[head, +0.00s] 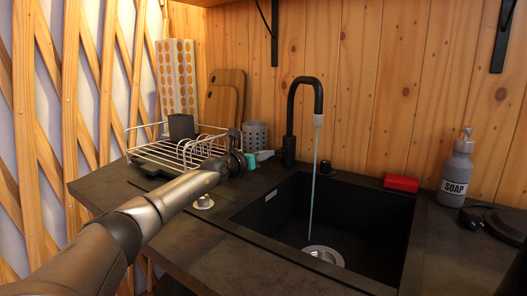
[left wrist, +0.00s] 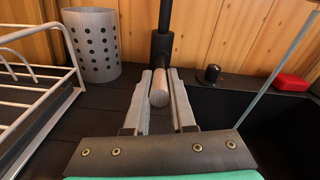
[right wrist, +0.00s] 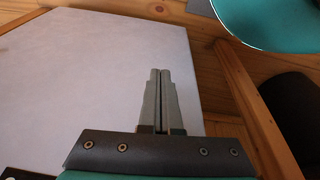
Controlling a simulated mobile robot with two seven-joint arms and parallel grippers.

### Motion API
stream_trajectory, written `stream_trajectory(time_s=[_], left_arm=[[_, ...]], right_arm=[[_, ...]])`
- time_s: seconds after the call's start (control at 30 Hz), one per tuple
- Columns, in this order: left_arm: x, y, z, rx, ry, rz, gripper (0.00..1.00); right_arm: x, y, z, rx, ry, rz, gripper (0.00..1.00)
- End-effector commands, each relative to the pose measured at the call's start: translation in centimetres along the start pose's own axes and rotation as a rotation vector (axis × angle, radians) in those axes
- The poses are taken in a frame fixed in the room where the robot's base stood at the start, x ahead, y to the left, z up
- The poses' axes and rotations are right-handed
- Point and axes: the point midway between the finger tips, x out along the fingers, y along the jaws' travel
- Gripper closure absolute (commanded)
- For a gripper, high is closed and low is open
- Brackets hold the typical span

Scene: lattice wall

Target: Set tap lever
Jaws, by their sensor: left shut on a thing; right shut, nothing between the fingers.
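The black tap (head: 305,95) stands behind the sink, and a thin stream of water (head: 314,190) falls from its pale spout tip into the basin. In the left wrist view, the tap lever (left wrist: 160,97) is a short, light-coloured cylinder that sticks out from the black tap base (left wrist: 163,48). My left gripper (left wrist: 160,82) is shut on the lever, with one finger on each side. It reaches in from the left in the head view (head: 268,155), where the lever is hard to make out. My right gripper (right wrist: 160,75) is shut and empty, away from the tap.
The dark sink (head: 345,207) lies right of my left arm. A wire dish rack (head: 165,152) and a perforated cup holder (head: 255,136) stand close by on the left. A red sponge (head: 401,183) and soap bottle (head: 457,170) stand at the right.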

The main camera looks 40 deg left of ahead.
Motion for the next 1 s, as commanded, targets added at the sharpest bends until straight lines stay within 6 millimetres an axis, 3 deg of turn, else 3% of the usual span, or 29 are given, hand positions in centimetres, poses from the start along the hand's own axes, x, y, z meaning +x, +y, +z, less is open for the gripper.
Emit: stream_trajectory(time_s=[0.5, 1.0], left_arm=[[-0.1, -0.2, 1.1, 0.0, 0.049, 0.011, 1.0], [-0.3, -0.4, 2.2, 0.0, 0.121, 0.025, 1.0]], right_arm=[[2.5, 0.7, 5.4, -0.008, -0.057, 0.007, 1.0], [1.7, 1.0, 11.4, -0.015, -0.103, 0.007, 1.0]])
